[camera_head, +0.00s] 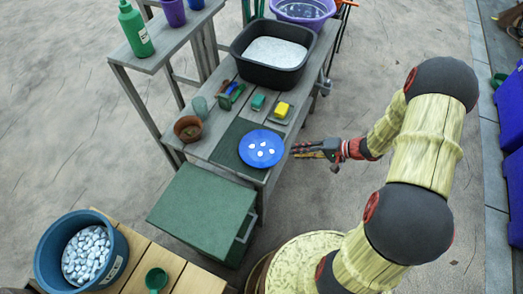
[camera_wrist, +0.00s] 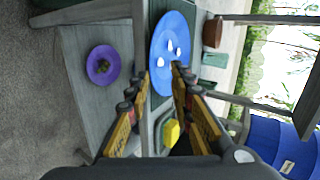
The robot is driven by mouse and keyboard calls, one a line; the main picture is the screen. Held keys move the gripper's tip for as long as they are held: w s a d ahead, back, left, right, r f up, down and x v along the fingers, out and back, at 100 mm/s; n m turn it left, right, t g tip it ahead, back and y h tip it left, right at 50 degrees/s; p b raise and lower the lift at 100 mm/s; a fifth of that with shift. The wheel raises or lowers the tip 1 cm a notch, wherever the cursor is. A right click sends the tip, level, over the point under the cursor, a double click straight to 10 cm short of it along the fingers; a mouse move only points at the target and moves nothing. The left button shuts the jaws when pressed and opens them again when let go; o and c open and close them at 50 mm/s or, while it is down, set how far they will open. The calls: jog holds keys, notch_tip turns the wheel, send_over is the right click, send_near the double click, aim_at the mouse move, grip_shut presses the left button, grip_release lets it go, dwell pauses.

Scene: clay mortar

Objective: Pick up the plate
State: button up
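The blue plate (camera_head: 247,153) lies on a dark green mat at the front end of the grey bench, with several small white pieces on it. My gripper (camera_head: 294,150) is just right of the plate, at the bench's side edge, pointing left toward it. In the wrist view the plate (camera_wrist: 160,62) shows ahead, tilted by the camera angle, and its near part appears between the fingertips of my gripper (camera_wrist: 162,82). The fingers are apart with nothing clearly held. I cannot tell whether a finger touches the rim.
A black tub (camera_head: 250,71), yellow sponge (camera_head: 281,110), green block (camera_head: 258,102) and brown pot (camera_head: 188,128) share the bench. A purple dish (camera_wrist: 97,76) sits on a lower grey surface. A green box (camera_head: 203,210) stands below the bench's front end.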

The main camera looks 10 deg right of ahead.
aim_at(275, 155)
jog(key=w+a+f, duration=0.1)
jog(key=w+a+f+b, duration=0.1)
jog(key=f, duration=0.1)
jog(key=w+a+f+b, duration=0.1)
jog(key=a+f, duration=0.1)
jog(key=shift+f, duration=0.2)
jog(key=shift+w+a+f+t, duration=0.2)
jog(key=shift+w+a+t, duration=0.1)
jog(key=shift+a, duration=0.1)
jog(key=shift+c, duration=0.9)
jog(key=c, duration=0.4)
grip_shut()
